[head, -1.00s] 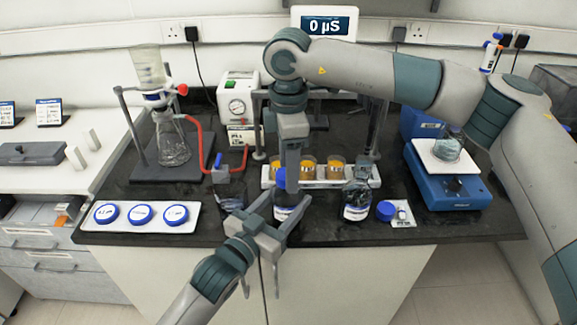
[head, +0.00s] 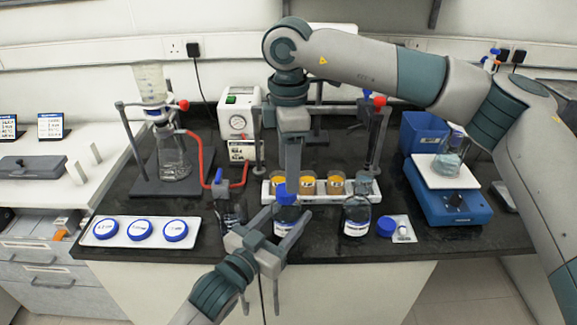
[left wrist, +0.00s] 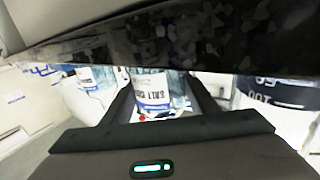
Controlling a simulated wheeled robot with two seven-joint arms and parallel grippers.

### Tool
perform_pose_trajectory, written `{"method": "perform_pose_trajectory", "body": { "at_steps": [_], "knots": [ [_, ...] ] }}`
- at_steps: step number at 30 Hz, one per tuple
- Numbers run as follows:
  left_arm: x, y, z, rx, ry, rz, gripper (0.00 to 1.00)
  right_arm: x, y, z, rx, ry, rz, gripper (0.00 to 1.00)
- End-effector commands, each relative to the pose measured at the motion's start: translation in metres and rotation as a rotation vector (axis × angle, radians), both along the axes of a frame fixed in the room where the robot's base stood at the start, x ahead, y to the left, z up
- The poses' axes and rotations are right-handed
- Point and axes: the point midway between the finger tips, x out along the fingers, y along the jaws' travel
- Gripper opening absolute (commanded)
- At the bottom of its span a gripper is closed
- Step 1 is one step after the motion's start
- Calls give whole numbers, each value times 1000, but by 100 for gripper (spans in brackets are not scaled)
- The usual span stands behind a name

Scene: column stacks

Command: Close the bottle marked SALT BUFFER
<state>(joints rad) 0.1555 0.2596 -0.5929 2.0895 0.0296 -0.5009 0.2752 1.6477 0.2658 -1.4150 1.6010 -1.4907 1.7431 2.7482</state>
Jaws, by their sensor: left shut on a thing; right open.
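A clear bottle with a white label (head: 285,228) stands at the counter's front edge. My left gripper (head: 282,218) is shut on it, fingers on either side. In the left wrist view the bottle (left wrist: 152,92) sits between the fingers, its label partly readable as "SALT". A blue cap (head: 286,193) is at the bottle's top; I cannot tell whether it is seated. My right gripper (head: 293,178) points down just above and behind the cap and is open. Its fingertips are partly hidden.
A second bottle (head: 356,217) stands to the right, with a loose blue cap (head: 386,227) beside it. A white tray (head: 99,240) holds blue discs. A rack with amber jars (head: 307,184) stands behind.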

Motion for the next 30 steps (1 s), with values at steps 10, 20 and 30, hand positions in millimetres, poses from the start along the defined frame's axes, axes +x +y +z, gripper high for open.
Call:
{"method": "perform_pose_trajectory", "body": {
  "at_steps": [10, 20, 30],
  "knots": [
    [0, 0, -1, 0, 1, 0, 0, 0, 0, 1, 0, 0, 141, 51],
    [0, 0, -1, 0, 1, 0, 0, 0, 1, 4, 0, 0, 573, 51],
    [0, 0, 0, 0, 1, 0, 0, 0, 2, 9, -1, -1, 1091, 51]
  ]
}}
